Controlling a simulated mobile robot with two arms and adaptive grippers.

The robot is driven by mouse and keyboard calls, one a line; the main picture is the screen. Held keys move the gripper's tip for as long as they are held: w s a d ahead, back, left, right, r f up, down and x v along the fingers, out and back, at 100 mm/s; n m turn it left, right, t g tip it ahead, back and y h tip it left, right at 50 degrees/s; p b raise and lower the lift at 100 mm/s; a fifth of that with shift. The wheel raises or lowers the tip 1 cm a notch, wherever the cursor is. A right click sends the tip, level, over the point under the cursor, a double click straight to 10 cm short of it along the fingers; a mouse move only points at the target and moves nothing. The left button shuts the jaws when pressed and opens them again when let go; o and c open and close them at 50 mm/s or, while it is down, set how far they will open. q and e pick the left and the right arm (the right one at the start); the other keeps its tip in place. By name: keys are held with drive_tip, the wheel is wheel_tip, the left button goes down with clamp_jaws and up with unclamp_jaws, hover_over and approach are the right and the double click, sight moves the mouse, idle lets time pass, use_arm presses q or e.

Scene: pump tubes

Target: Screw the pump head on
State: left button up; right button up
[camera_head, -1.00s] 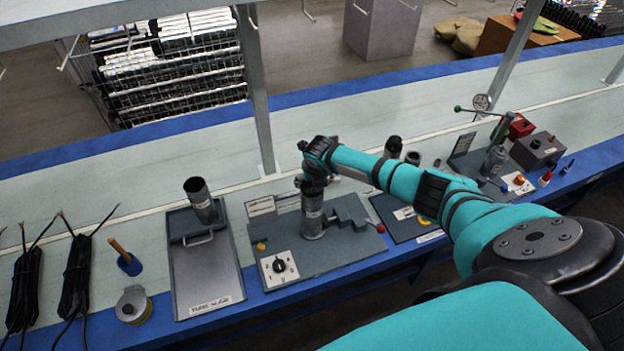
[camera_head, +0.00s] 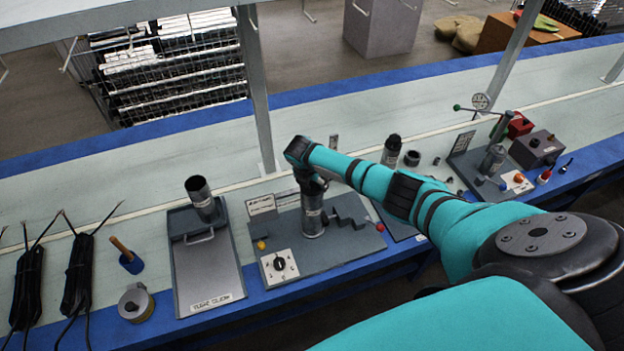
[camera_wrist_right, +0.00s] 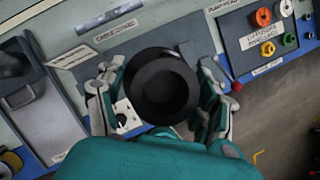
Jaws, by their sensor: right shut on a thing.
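The grey metal pump tube (camera_head: 313,222) stands upright on the dark plate of the middle station. My right gripper (camera_head: 312,188) points down at the tube's top end. In the right wrist view its two fingers (camera_wrist_right: 160,95) are on either side of a round black part (camera_wrist_right: 162,86), which looks like the pump head, and are shut on it. From the head view the part is mostly hidden by the gripper. I cannot tell whether it touches the tube or how far it is screwed on. My left gripper is not in view.
The station has a black knob (camera_head: 279,264) on a white panel and a stepped grey block (camera_head: 350,218) beside the tube. Left is a tray (camera_head: 207,268) with another tube (camera_head: 200,192). Right are a black part (camera_head: 391,150) and a lever press (camera_head: 497,140). Cables lie far left.

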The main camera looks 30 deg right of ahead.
drive_tip(key=m+g+b, duration=0.1)
drive_tip(key=m, duration=0.2)
drive_tip(key=shift+a+f+h, duration=0.1)
drive_tip(key=shift+h, duration=0.2)
drive_tip(key=shift+m, duration=0.3)
drive_tip(key=shift+m+g+b, duration=0.3)
drive_tip(key=shift+m+b, duration=0.1)
drive_tip(key=shift+m, duration=0.2)
drive_tip(key=o, duration=0.9)
drive_tip(key=shift+m, duration=0.3)
drive_tip(key=o, duration=0.5)
drive_tip(key=shift+c, duration=0.2)
drive_tip(key=shift+r, duration=0.2)
